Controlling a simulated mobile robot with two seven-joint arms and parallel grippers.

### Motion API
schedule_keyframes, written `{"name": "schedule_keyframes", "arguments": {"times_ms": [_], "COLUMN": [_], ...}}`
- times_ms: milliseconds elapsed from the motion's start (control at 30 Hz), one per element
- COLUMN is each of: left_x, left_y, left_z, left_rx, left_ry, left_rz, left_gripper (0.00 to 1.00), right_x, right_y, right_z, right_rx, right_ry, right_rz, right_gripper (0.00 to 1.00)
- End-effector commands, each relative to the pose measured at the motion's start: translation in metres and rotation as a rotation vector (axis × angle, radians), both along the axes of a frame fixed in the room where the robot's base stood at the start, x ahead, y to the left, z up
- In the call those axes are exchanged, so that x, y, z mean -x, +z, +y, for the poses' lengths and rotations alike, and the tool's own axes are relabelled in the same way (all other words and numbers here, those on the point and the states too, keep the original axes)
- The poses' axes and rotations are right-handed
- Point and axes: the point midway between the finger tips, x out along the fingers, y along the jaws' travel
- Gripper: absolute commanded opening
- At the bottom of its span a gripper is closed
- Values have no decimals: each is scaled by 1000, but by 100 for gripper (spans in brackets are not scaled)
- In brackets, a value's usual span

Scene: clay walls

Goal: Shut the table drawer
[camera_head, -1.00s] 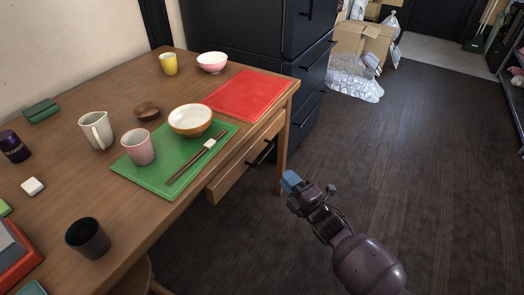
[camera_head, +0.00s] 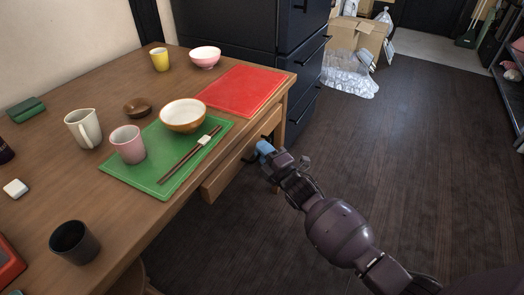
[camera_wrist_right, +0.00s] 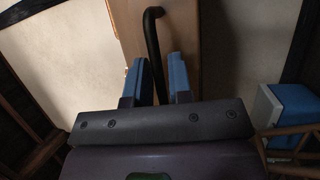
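The wooden table drawer (camera_head: 222,179) is under the table's right edge. Its front appears to stand out a little from the table; how far is hard to tell. Its dark bar handle (camera_wrist_right: 152,35) runs down the brown front in the right wrist view. My right gripper (camera_head: 264,149), with blue fingertips, is at the handle and partly covers the drawer front. In the wrist view the two blue fingers (camera_wrist_right: 159,80) are apart, with the handle's near end between them. I cannot see them closed on it. My left gripper is not in view.
The wooden table (camera_head: 110,215) carries a green mat (camera_head: 150,184), a red mat (camera_head: 243,88), bowls and cups. A dark cabinet (camera_head: 290,60) stands behind the table. A cardboard box (camera_head: 357,40) is farther back. The dark floor (camera_head: 430,150) on the right is clear.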

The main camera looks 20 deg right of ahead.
Motion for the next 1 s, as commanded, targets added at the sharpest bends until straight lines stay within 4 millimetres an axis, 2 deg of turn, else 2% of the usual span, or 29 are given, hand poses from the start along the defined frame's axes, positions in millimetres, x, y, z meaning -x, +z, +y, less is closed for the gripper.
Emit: {"name": "schedule_keyframes", "arguments": {"times_ms": [300,433,767,1000], "left_x": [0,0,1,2], "left_y": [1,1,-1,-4], "left_z": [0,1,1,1], "left_rx": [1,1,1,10], "left_ry": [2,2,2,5], "left_rz": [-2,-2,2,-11], "left_gripper": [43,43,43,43], "right_x": [-2,-2,-5,-29], "right_y": [1,1,0,-2], "right_z": [0,0,3,21], "right_rx": [0,0,-1,-2], "right_ry": [0,0,0,-1], "right_rz": [-1,-1,-1,1], "right_gripper": [20,0,0,0]}}
